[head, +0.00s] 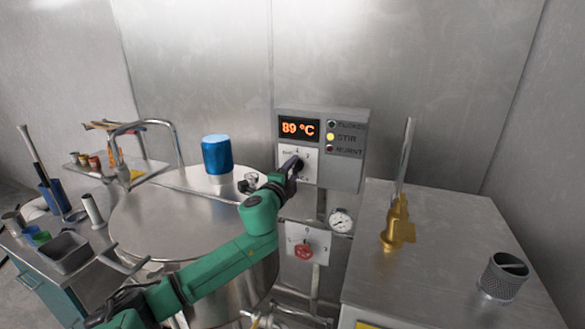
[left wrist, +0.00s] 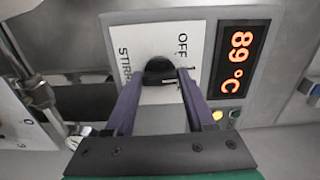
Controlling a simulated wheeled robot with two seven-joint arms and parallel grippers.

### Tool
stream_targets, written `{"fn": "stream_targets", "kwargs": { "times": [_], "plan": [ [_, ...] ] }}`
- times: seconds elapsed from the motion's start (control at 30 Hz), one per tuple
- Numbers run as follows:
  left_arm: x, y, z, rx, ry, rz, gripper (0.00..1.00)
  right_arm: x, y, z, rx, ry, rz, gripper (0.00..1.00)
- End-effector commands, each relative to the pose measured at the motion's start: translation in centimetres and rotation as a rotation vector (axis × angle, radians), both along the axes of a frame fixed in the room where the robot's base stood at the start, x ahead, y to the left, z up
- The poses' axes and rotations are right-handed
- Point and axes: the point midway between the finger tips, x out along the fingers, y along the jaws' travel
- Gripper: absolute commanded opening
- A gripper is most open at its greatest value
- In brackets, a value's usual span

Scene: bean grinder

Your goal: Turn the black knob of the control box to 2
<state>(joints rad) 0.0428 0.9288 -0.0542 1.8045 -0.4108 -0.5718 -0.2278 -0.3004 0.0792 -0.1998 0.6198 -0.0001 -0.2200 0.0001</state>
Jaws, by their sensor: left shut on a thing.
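The grey control box (head: 347,172) is on the back wall, with an orange display (head: 300,129) reading 89 °C. Its black knob (left wrist: 159,65) sits on a white dial plate (left wrist: 140,38) with printed marks, including OFF and STIR in the left wrist view. My left gripper (head: 292,166) reaches the dial from the lower left. In the left wrist view its two purple fingers (left wrist: 160,78) are shut on the knob, one on each side. The fingers hide part of the plate, and I cannot read which mark the knob points to. My right gripper is not in view.
The yellow light (head: 330,137) beside STIR is lit. A steel counter (head: 440,255) is right.

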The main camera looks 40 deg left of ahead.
Motion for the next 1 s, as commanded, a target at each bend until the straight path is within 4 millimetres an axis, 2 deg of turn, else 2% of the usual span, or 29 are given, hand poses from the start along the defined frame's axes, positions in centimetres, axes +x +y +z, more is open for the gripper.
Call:
{"fn": "stream_targets", "kwargs": {
  "times": [0.6,1.0],
  "plan": [
    [0.0,0.0,0.1,0.537,0.187,-0.002,0.0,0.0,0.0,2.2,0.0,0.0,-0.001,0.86],
    [0.0,0.0,-0.1,0.747,0.262,-0.002,0.0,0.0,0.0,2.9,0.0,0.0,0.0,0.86]
  ]
}}
